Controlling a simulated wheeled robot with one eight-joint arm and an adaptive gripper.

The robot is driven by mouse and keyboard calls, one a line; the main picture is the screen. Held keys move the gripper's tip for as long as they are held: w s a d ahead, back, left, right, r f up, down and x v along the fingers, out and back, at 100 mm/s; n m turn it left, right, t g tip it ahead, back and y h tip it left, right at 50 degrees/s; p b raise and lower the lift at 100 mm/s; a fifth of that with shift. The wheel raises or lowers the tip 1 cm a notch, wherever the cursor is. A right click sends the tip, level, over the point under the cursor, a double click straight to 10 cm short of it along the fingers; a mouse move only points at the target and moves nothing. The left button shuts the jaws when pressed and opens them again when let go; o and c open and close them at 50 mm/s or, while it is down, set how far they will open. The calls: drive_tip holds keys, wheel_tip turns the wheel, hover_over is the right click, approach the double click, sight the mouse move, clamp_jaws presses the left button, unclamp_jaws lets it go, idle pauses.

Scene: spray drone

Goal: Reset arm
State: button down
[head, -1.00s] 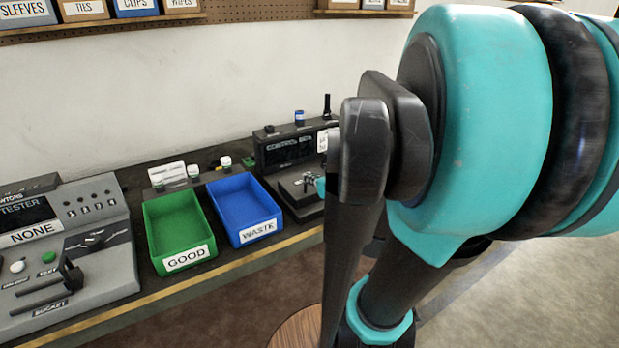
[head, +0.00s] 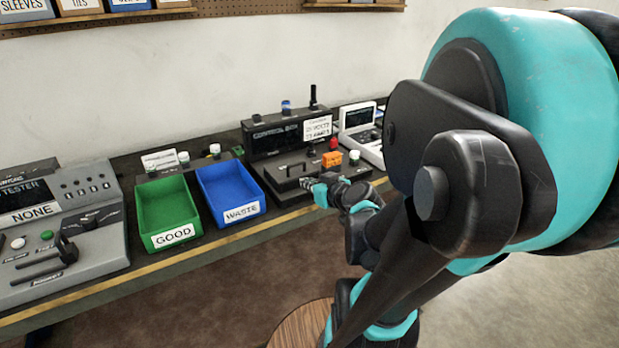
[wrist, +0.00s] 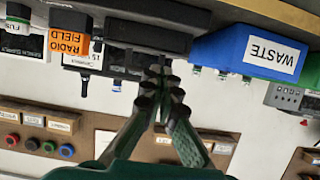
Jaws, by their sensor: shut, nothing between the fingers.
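My arm fills the right side of the head view and its forearm reaches down toward the bench. My gripper (head: 306,182) is at the bench's front side, in front of the control box (head: 284,135) and just right of the blue WASTE bin (head: 229,195). In the wrist view, which is upside down, my gripper (wrist: 160,72) shows its two dark fingers closed together with nothing between them. From the head view I cannot tell its exact height over the bench.
The green GOOD bin (head: 167,212) stands left of the blue bin, and the grey tester (head: 62,225) is at far left. An orange block (head: 332,159) labelled RADIO FIELD in the wrist view (wrist: 69,43) sits near my gripper. A round wooden stool (head: 302,322) stands below.

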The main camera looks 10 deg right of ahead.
drive_tip(key=s+d+f+m+g+h, duration=0.3)
drive_tip(key=s+f+g, duration=0.6)
drive_tip(key=s+f, duration=0.3)
drive_tip(key=shift+s+d+f+m+h, duration=0.25)
drive_tip(key=shift+f+h, duration=0.2)
drive_tip(key=shift+h, duration=0.25)
